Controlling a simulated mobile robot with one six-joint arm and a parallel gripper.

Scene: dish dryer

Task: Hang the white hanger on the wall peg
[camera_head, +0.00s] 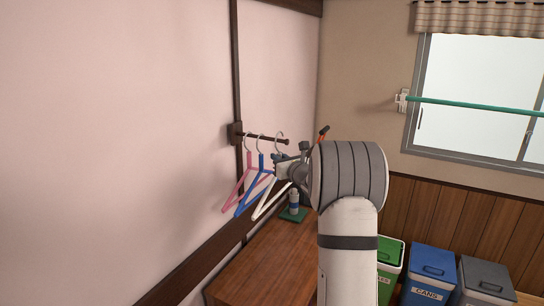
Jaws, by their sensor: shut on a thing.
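The dark wall peg (268,138) sticks out from a wooden post on the left wall. A pink hanger (231,194) hangs nearest the wall, and a blue hanger (243,204) hangs beside it. The white hanger (265,207) is at the outer end, its hook showing around the peg's tip; I cannot tell whether the hook rests on the peg or is apart from it. My gripper (280,167) is shut on the white hanger near its neck, just below the peg. The fingers and part of the hanger's right side are hidden by my arm.
A wooden table (255,268) stands below the hangers, with a small green-based item (294,212) on it. Green (391,254), blue (430,270) and grey (486,280) bins stand at the right. A green pole (480,105) crosses the window.

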